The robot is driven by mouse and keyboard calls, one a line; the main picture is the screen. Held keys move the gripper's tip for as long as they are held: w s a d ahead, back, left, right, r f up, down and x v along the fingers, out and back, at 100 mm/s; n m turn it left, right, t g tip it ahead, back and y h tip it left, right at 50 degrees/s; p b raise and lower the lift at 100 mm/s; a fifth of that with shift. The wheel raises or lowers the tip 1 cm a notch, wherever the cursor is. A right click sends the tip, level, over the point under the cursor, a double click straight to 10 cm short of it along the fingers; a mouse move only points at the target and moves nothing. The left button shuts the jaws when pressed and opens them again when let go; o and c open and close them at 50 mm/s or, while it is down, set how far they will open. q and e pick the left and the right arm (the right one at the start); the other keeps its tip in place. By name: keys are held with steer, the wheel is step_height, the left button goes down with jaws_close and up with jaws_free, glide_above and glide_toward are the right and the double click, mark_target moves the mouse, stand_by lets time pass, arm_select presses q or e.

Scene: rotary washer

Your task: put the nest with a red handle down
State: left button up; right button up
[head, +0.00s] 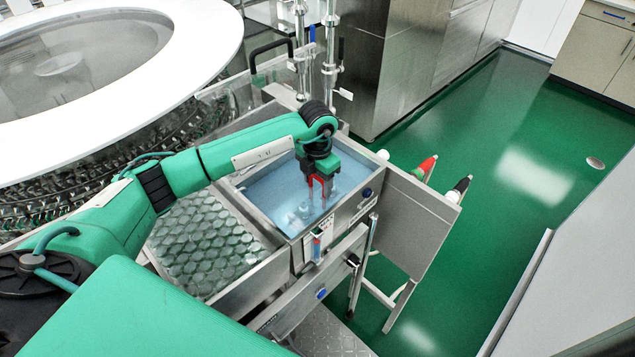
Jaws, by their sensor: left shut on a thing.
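My left gripper (319,178) points down over the water-filled basin (228,186) and is shut on the red handle (313,181) of the nest. The nest's lower part (312,208) shows only faintly as pale shapes below the handle, in or just over the blue water. I cannot tell whether it touches the basin's bottom. My right gripper is not in view.
A round machine with a white rim (190,60) fills the upper left. A red-tipped grip (425,167) and a black-tipped grip (459,188) stick up at right. Green floor (500,170) lies clear beyond.

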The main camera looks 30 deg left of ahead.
arm_select(q)
steer(key=shift+f, duration=0.1)
steer(key=o, duration=1.5)
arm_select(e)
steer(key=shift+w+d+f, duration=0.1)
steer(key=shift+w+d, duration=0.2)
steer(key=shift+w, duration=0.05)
arm_select(q)
steer(key=shift+r, duration=0.3)
step_height(320, 180, up, 10)
steer(key=b, duration=0.5)
steer(key=shift+r, duration=0.2)
steer(key=shift+r+b, duration=0.3)
steer(key=shift+r, duration=0.35)
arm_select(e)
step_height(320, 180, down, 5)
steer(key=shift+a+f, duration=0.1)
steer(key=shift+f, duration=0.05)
